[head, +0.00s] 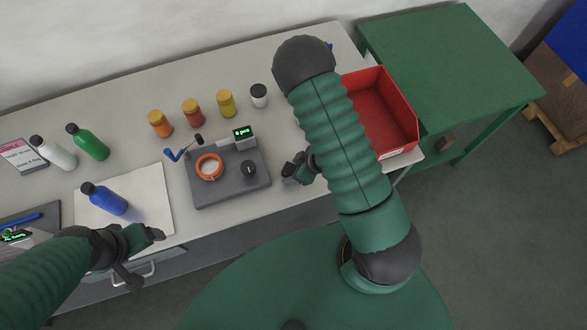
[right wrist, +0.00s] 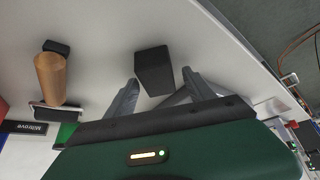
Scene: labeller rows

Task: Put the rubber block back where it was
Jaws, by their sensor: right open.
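The rubber block, a dark block (right wrist: 154,70), stands on the pale bench top in the right wrist view. My right gripper (right wrist: 160,77) is open, with its two fingers on either side of the block's near part. I see a gap at each side, and the fingers do not look closed on it. In the head view my right gripper (head: 296,169) is low over the bench, right of the grey plate; I cannot make out the block there, where my arm hides much. My left gripper (head: 144,259) is open and empty at the bench's front edge, near the blue bottle (head: 105,199).
A wooden-handled stamp-like tool (right wrist: 50,75) stands left of the block. The grey plate (head: 229,191) carries an orange ring and a small display. A red bin (head: 408,115) is at the bench's right end. Several bottles and jars line the back. A green table (head: 450,60) stands beyond.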

